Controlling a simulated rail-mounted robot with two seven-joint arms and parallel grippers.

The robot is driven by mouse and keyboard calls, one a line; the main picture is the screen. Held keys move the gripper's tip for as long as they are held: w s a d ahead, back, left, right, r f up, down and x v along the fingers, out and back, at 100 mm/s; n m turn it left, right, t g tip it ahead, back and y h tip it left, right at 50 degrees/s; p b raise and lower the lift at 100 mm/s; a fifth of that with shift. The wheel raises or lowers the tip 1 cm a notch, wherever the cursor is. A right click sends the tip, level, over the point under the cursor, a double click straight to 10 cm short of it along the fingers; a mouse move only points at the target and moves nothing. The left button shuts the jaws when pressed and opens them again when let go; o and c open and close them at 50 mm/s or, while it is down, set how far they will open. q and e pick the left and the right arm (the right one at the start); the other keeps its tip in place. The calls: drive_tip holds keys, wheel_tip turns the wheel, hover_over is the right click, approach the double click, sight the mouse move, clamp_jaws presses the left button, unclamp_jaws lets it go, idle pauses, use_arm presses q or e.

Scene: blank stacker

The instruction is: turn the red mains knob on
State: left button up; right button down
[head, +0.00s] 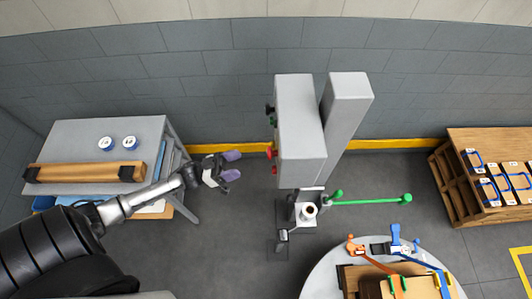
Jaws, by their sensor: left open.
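A grey control cabinet (300,130) stands in the middle of the head view. Several small controls stick out from its left side. The red knob (270,153) is about halfway down that side and shows only edge-on, so its turn position cannot be told. A smaller red part (274,171) sits just below it. My left gripper (231,165) points right toward the cabinet. Its two purple-tipped fingers are apart with nothing between them, and a gap separates them from the red knob. My right gripper is not in view.
A grey table (75,145) with a wooden bar and two blue-and-white round items is at left. A green lever (372,200) reaches out right of the cabinet's foot. A round table (320,275) with clamps and wooden blocks is at lower right; a wooden rack (460,205) stands far right.

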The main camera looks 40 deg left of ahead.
sight(272, 153)
use_arm(q)
drive_tip(key=p+x, duration=0.2)
drive_tip(key=x, duration=0.9)
drive_tip(key=shift+c, duration=0.3)
drive_tip(key=c, duration=0.9)
drive_tip(key=shift+o, duration=0.2)
